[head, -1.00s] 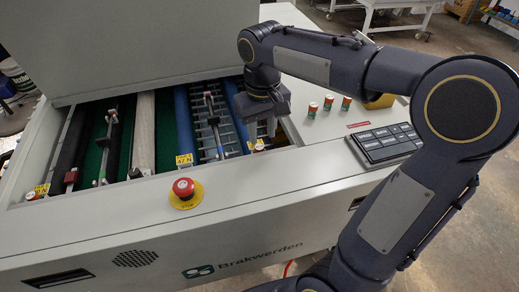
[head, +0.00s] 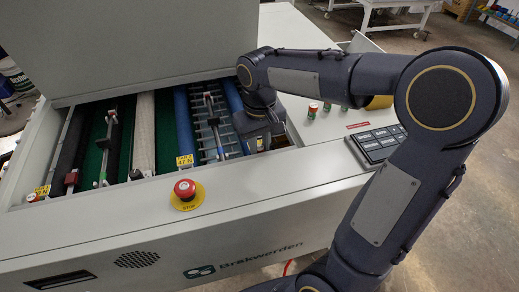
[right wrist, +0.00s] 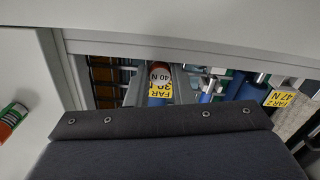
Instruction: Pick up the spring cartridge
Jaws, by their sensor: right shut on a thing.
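The spring cartridge (right wrist: 159,75) shows its round end marked 40 N in the right wrist view, between the grey fingers of my right gripper (right wrist: 160,88). The gripper is shut on it. In the head view the right gripper (head: 262,143) reaches down into the right end of the machine's open bay, by the blue roller, and hides most of the cartridge. A yellow FAR tag (right wrist: 160,91) lies just below the cartridge's end in the wrist view. My left gripper is not in view.
A loose cartridge (head: 312,110) stands on the right deck, with others partly behind my arm. A red stop button (head: 184,188) and a keypad (head: 378,145) sit on the front panel. The raised cover (head: 150,40) stands behind the bay. Rollers and rods fill the bay.

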